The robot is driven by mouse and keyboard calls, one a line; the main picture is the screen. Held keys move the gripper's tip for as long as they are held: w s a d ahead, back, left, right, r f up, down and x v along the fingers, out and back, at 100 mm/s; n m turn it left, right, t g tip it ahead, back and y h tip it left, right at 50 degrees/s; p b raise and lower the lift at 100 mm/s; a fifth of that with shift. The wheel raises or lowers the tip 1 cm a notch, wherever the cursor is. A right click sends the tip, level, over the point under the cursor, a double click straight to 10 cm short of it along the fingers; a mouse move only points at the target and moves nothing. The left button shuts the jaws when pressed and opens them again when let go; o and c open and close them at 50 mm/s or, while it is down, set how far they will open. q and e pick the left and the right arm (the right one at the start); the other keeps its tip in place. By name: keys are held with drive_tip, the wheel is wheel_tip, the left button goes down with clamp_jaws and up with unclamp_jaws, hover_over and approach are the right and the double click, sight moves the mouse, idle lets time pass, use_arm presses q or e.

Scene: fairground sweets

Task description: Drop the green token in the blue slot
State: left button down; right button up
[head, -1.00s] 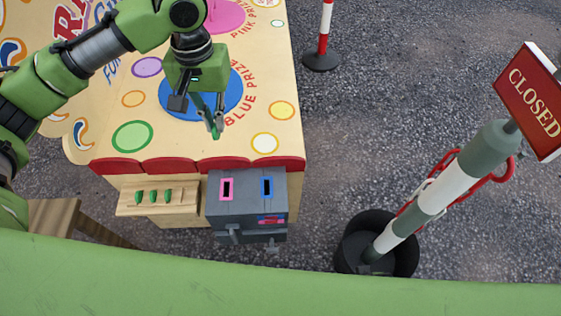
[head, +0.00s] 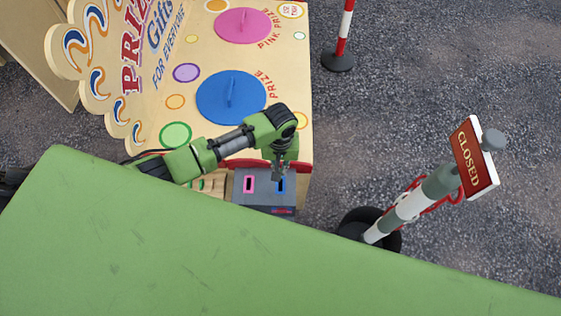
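The grey token box (head: 264,192) stands at the front edge of the prize counter, with a pink slot (head: 249,184) on the left and the blue slot (head: 282,184) on the right of its top. My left gripper (head: 279,173) points down just above the box top, close beside the blue slot. Its fingers are small and dark here, and I cannot tell whether a green token is between them. Green tokens (head: 201,185) lie on the wooden rack left of the box, partly hidden by my arm and green body. My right gripper is not in view.
The prize counter (head: 215,135) has a blue round lid (head: 231,97) and a pink one (head: 242,26). A striped post with a CLOSED sign (head: 474,158) stands to the right. A red-and-white post (head: 344,30) stands farther back. Gravel ground between them is clear.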

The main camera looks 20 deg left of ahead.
use_arm(q)
drive_tip(key=shift+w+f+b, duration=0.1)
drive_tip(key=shift+f+b, duration=2.7)
drive_tip(key=shift+b, duration=0.5)
drive_tip(key=shift+f, duration=0.55)
drive_tip(key=shift+p, duration=0.6)
drive_tip(key=shift+f, duration=0.65)
drive_tip(key=c, duration=2.1)
unclamp_jaws()
drive_tip(key=shift+c, duration=0.2)
